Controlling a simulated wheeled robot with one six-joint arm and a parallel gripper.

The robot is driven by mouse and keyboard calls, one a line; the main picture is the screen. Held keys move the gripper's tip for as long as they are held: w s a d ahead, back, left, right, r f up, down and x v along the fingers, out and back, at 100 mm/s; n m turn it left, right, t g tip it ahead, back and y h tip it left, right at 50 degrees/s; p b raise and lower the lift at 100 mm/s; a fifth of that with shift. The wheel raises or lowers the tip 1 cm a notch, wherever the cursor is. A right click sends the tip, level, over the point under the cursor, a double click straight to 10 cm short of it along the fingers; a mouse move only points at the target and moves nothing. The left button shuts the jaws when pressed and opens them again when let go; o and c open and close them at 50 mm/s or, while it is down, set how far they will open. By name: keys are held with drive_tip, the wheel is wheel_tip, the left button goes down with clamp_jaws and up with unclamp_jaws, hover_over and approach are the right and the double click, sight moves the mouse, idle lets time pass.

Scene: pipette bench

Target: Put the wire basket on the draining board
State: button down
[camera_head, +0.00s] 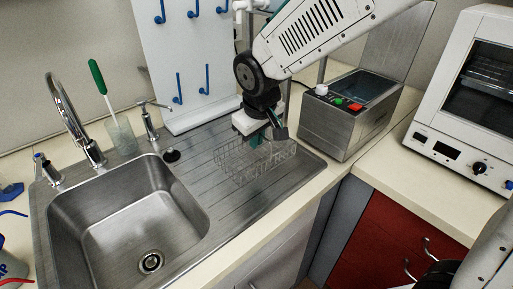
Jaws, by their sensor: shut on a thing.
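The wire basket (240,166) is a small rectangular basket of thin metal wire. It is at the ribbed draining board (227,218), right of the sink bowl. My gripper (264,148) points down over the basket and is shut on it, near its back right part. The fingertips are partly hidden by the gripper body and the wire mesh. I cannot tell whether the basket's bottom touches the board or hangs slightly above it.
The sink bowl (120,222) with its taps lies to the left. A white peg board (188,60) with blue hooks stands behind the draining board. A steel water bath (350,120) stands close on the right. The board's front part is clear.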

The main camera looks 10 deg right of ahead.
sight(256, 155)
drive_tip(key=shift+s+x, duration=0.15)
drive_tip(key=shift+x, duration=0.75)
drive_tip(key=shift+s+x, duration=0.2)
drive_tip(key=shift+x, duration=0.65)
drive_tip(key=shift+f, duration=0.2)
drive_tip(key=c, duration=1.6)
unclamp_jaws()
drive_tip(key=v, duration=1.2)
drive_tip(key=s+d+r+m+g, duration=0.1)
drive_tip(key=s+d+m, duration=0.6)
drive_tip(key=s+d, duration=1.3)
drive_tip(key=shift+s+g, duration=0.5)
drive_tip(key=shift+s, duration=0.25)
